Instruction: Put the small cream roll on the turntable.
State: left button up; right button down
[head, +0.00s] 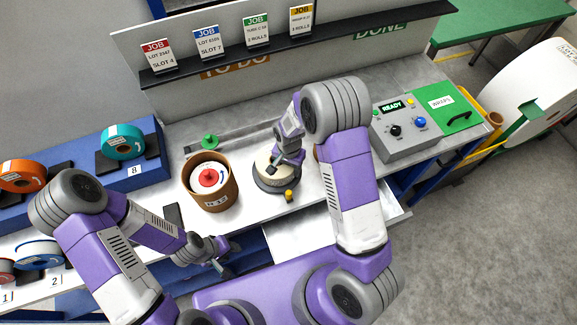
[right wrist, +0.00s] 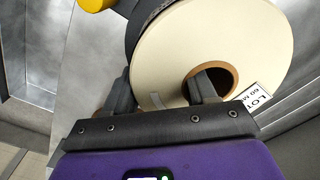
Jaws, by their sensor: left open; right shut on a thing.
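The small cream roll (head: 268,168) is at the turntable (head: 275,186), a dark round base with a yellow knob (head: 289,195). My right gripper (head: 276,163) is shut on the roll's wall. In the right wrist view the cream roll (right wrist: 165,50) shows its flat face, brown core and a white LOT label; one finger is in the core and the other outside. A dark rim (right wrist: 146,14) lies close behind it. I cannot tell whether the roll rests on the turntable or hangs just above. My left gripper (head: 217,264) is open and empty near the bench's front edge.
A brown tub (head: 212,202) with a red-centred roll stands left of the turntable. Teal (head: 123,142) and orange (head: 22,175) rolls sit in the blue rack at left. A grey control box (head: 403,130) reading READY is at right. An open drawer (head: 305,232) is below.

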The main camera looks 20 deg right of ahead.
jog(key=shift+f, duration=0.2)
jog(key=shift+c, duration=1.7)
grip_release()
notch_tip(320, 180, up, 12)
jog(key=shift+r+p, duration=0.15)
jog(key=shift+p, duration=0.15)
jog(key=shift+s, duration=0.1)
